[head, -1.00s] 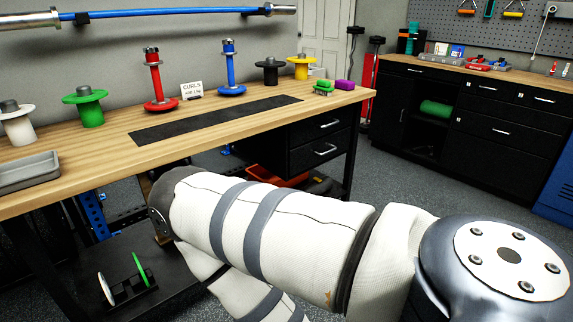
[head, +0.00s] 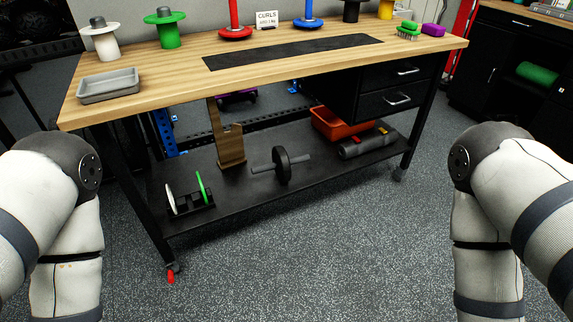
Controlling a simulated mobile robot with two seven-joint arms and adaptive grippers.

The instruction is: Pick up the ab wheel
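The ab wheel (head: 282,166) is a dark wheel with a short grey handle on each side. It stands on the black lower shelf (head: 240,198) of the workbench, near the middle of the shelf. Both my arms show in the head view, one at the left edge and one at the right edge, with white padded sleeves. Both are well in front of the bench and apart from the wheel. Neither gripper is in the picture.
On the shelf, a rack (head: 189,201) with white and green discs stands left, a wooden stand (head: 229,146) behind the wheel, a red-orange bin (head: 337,122) and a dark roll (head: 366,142) right. The wooden benchtop (head: 180,88) overhangs the shelf. The speckled floor (head: 330,250) in front is clear.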

